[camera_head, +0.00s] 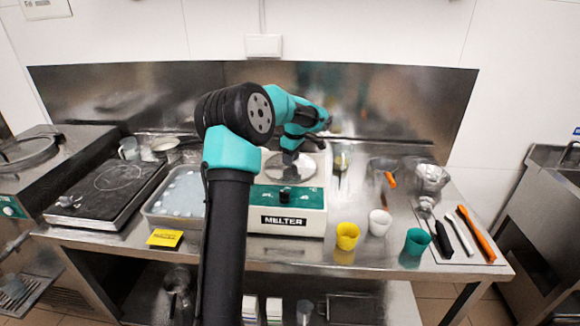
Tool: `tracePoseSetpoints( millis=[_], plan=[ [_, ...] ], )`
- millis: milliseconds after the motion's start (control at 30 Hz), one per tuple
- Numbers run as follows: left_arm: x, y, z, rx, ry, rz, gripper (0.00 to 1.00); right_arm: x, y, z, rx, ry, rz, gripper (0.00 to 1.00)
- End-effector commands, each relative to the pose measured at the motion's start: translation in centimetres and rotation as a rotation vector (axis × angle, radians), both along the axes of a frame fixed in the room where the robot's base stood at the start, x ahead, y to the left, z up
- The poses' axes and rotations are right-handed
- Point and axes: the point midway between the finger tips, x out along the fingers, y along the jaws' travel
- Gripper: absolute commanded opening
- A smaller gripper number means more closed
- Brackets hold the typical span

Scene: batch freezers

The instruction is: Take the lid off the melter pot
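The melter (258,222) is a white box with a green front panel and a "MELTER" label, in the middle of the steel table. Its round metal lid (303,172) shows on top, partly hidden by my arm. My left arm rises from the bottom centre and bends over the melter. My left gripper (289,158) points down at the middle of the lid, where the knob would be. The fingers are small and partly covered by the wrist, so I cannot tell whether they are shut or touching the lid. My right gripper is not in view.
Left of the melter are a tray (153,208), a yellow card (165,238) and a black hotplate (88,207). Yellow (347,236), white (379,222) and teal (416,242) cups stand to the right. Spatulas, including an orange one (477,235), lie farther right. A steel backsplash (410,110) stands behind.

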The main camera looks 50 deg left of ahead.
Motion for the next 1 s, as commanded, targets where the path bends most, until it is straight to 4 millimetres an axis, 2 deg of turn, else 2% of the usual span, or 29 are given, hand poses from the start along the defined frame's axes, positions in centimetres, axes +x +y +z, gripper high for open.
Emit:
tracePoseSetpoints(
  millis=[33,300,667,1000],
  plan=[
    [0.0,0.0,0.0,0.000,0.000,0.000,0.26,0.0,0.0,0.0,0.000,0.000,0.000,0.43],
    [0.0,0.0,0.0,0.000,0.000,0.000,0.00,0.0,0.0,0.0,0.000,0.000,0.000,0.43],
    [0.0,0.0,0.3,0.000,-0.001,0.000,0.00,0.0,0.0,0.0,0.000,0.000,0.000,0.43],
    [0.0,0.0,3.0,0.001,-0.002,0.001,0.00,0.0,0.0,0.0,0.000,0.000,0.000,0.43]
  ],
)
